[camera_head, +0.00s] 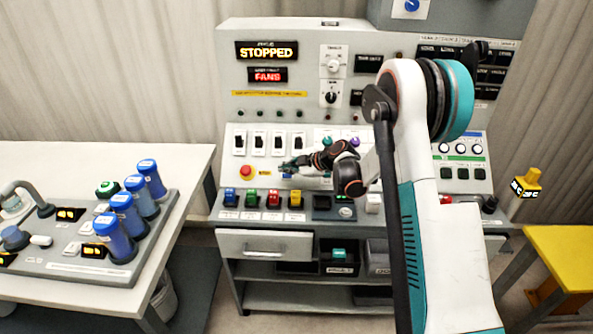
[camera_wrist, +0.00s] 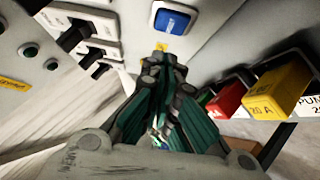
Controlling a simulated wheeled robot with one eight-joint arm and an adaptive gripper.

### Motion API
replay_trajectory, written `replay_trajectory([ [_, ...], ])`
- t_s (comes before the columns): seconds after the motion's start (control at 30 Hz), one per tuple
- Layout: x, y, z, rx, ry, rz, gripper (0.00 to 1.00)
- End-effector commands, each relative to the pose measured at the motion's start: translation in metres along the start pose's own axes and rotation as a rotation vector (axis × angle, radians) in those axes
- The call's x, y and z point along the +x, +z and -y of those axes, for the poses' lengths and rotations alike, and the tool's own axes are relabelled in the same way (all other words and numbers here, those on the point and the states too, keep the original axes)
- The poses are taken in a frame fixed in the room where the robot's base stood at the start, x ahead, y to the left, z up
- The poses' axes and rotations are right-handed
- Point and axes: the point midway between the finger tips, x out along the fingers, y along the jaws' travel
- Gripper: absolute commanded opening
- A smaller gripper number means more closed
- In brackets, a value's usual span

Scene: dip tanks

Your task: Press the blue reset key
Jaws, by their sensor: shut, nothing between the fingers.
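The blue key (camera_wrist: 174,18) is a blue rectangular button in a white frame on the sloped grey panel, at the top of the wrist view. A small yellow label (camera_wrist: 161,46) sits beside it. My gripper (camera_wrist: 162,66) is shut and empty. Its fingertips point toward the panel just below the key in the wrist view, seemingly apart from it. In the head view my gripper (camera_head: 288,168) is over the middle of the sloped panel, right of the red mushroom button (camera_head: 246,173), and hides most of the key's area.
Yellow (camera_head: 296,197) and red (camera_head: 273,198) plug blocks stick out below the gripper, with green and blue ones to their left. Black switches (camera_head: 259,142) stand above. Displays read STOPPED (camera_head: 267,51) and FANS (camera_head: 267,75).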

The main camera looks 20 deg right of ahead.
Motion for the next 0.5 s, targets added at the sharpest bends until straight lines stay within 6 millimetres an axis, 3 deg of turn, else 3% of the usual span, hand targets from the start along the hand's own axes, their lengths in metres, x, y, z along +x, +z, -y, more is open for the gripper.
replay_trajectory([
  [0.03,0.006,0.01,0.001,0.001,0.002,0.002,0.0],
  [0.2,0.018,0.021,0.001,0.001,0.001,0.002,0.0],
  [0.5,0.02,0.024,0.0,0.001,0.001,0.002,0.0],
])
